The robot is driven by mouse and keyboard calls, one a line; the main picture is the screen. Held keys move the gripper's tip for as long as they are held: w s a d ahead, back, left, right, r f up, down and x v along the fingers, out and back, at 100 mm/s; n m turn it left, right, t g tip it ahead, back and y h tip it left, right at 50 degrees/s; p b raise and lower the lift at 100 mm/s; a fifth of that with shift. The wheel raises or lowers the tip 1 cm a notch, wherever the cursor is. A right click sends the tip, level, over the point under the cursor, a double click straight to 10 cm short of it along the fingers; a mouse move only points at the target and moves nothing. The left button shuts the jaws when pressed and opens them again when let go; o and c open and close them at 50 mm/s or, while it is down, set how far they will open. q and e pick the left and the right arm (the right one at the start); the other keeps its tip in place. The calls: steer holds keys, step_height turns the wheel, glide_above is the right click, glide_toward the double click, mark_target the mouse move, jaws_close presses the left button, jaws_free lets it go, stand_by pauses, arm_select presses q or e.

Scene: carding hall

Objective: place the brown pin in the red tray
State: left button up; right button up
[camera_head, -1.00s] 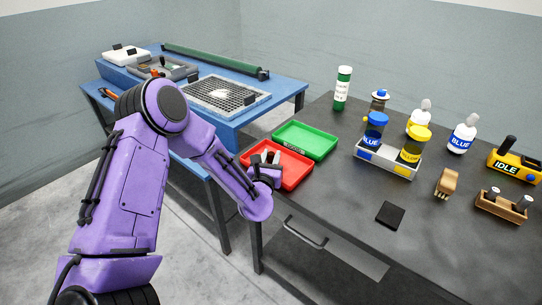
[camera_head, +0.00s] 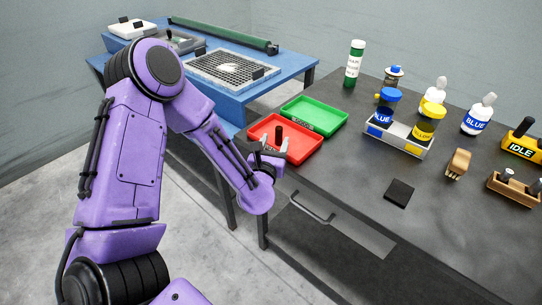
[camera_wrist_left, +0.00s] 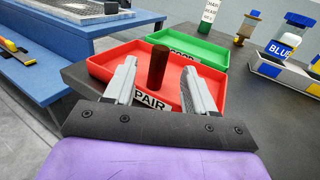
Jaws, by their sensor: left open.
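The brown pin (camera_wrist_left: 158,67) stands roughly upright in the red tray (camera_wrist_left: 208,68) in the left wrist view, near the tray's front label. In the head view the pin (camera_head: 279,134) shows as a dark post above the red tray (camera_head: 312,142). My left gripper (camera_wrist_left: 159,66) is open, with one finger on each side of the pin and gaps showing between. In the head view the left gripper (camera_head: 273,148) is at the red tray's front left edge. The pin's foot is hard to make out. My right gripper is not in view.
A green tray (camera_head: 325,113) sits behind the red one. A blue table (camera_head: 225,97) is behind left.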

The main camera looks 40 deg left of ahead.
arm_select(q)
steer(key=b+v, duration=0.1)
steer(key=v, duration=0.5)
steer(key=s+d+f+m+g+h, duration=0.1)
steer(key=s+f+m+g+h, duration=0.3)
steer(key=f+m, duration=0.6)
steer(key=s+d+f+m+g+y, duration=0.1)
steer(key=s+d+f+m+g, duration=0.15)
steer(key=s+f+m, duration=0.5)
steer(key=s+a+f+m+g, duration=0.1)
steer(key=s+f+m+g, duration=0.6)
steer(key=s+f+m, duration=0.5)
steer(key=s+m, duration=0.2)
steer(key=m, duration=0.2)
steer(key=shift+s+f, duration=0.15)
steer(key=shift+s, duration=0.15)
